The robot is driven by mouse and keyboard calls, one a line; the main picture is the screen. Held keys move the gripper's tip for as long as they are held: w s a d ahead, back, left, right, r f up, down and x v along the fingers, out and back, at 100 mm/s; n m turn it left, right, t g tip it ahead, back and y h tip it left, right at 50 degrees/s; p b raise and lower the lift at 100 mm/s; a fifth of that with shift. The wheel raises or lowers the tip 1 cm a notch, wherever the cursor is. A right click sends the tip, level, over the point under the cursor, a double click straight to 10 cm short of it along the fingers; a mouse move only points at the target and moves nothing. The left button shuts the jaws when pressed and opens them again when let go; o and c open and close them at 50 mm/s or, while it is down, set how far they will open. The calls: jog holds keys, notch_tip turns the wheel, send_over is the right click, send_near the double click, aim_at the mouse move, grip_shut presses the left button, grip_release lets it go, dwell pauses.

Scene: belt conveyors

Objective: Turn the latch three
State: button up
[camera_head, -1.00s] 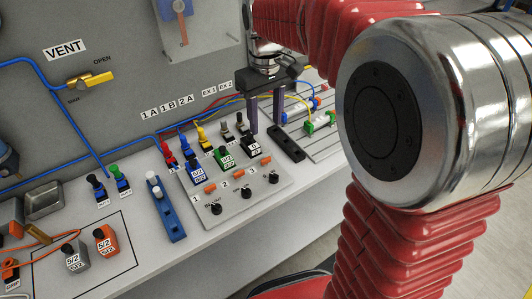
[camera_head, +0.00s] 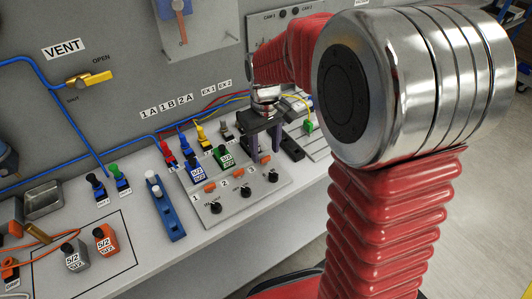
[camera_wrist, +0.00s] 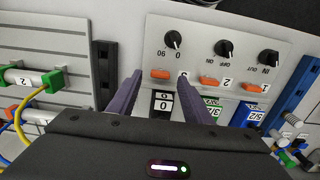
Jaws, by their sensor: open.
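The orange latch three (camera_head: 265,159) is on the front control panel, above the right-hand black knob. It also shows in the wrist view (camera_wrist: 160,75), beside a label 3 that is partly covered by a finger. My gripper (camera_head: 264,158) is open, pointing down over the right end of the panel. In the wrist view its two purple fingers (camera_wrist: 160,76) appear on either side of latch three. I cannot tell whether they touch it. Latch two (camera_wrist: 208,81) and latch one (camera_wrist: 250,87) are to the right there.
Black knobs (camera_head: 245,192) line the panel's front. Valve blocks with coloured plugs, including a green one (camera_head: 223,156), stand close behind the latches. A black bar (camera_head: 292,147) lies just right of the gripper. A blue rail with white pegs (camera_head: 168,213) stands left of the panel.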

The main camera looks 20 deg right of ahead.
aim_at(265, 160)
jog(key=shift+f, duration=1.15)
jog(key=shift+c, duration=0.4)
jog(key=c, duration=1)
jog(key=shift+n, duration=0.8)
jog(key=o, duration=1.1)
